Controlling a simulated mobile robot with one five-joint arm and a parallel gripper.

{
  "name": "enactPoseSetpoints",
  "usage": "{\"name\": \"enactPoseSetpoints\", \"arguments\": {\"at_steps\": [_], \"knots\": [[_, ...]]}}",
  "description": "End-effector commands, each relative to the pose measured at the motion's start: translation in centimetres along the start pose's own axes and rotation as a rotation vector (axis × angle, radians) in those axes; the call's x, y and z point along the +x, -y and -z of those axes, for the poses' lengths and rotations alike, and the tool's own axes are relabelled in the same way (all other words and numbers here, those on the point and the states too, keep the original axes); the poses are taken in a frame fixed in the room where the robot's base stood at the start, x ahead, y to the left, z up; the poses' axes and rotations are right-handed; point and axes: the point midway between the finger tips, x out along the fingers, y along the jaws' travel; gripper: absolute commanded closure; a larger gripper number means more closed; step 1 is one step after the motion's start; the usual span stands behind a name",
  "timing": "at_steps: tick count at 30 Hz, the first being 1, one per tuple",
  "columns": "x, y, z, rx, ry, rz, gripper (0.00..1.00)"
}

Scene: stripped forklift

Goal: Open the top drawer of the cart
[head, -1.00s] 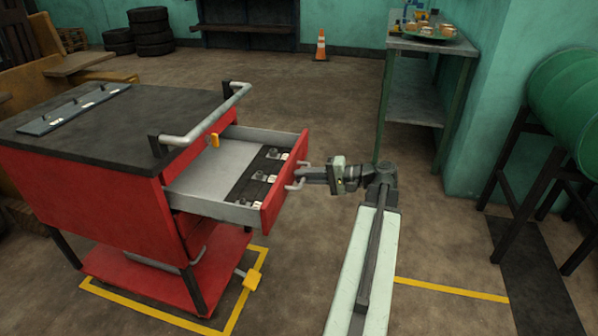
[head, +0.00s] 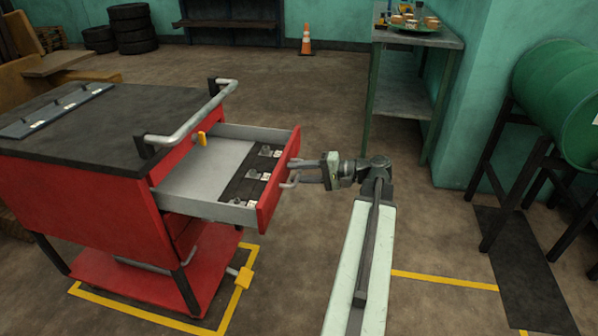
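The red cart (head: 85,205) with a black top stands at the left. Its top drawer (head: 205,172) is pulled well out to the right, and its grey inside shows. The red drawer front (head: 279,180) bears a grey bar handle (head: 291,182). My gripper (head: 303,172) is at the handle, reaching from the right. Its two fingers are spread with a gap between them, close to the handle. Whether they touch the handle is hard to tell.
A dark insert (head: 247,178) with small metal parts lies in the drawer. A grey push bar (head: 190,122) rises at the cart's side. A green table (head: 425,42) and green barrel (head: 570,100) stand right. An orange cone (head: 306,40) stands behind. Floor between is clear.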

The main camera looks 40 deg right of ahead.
Motion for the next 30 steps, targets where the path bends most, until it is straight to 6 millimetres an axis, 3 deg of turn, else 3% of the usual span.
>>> {"name": "enactPoseSetpoints", "arguments": {"at_steps": [4,9,15,30], "knots": [[-1.3,0.1,0.1,0.001,-0.002,0.0,0.66],[-4.8,0.2,0.2,0.001,-0.004,0.0,0.66],[-7.3,0.1,0.2,0.0,0.0,0.0,0.66],[-7.6,0.0,0.1,0.0,0.0,0.0,0.66]]}}
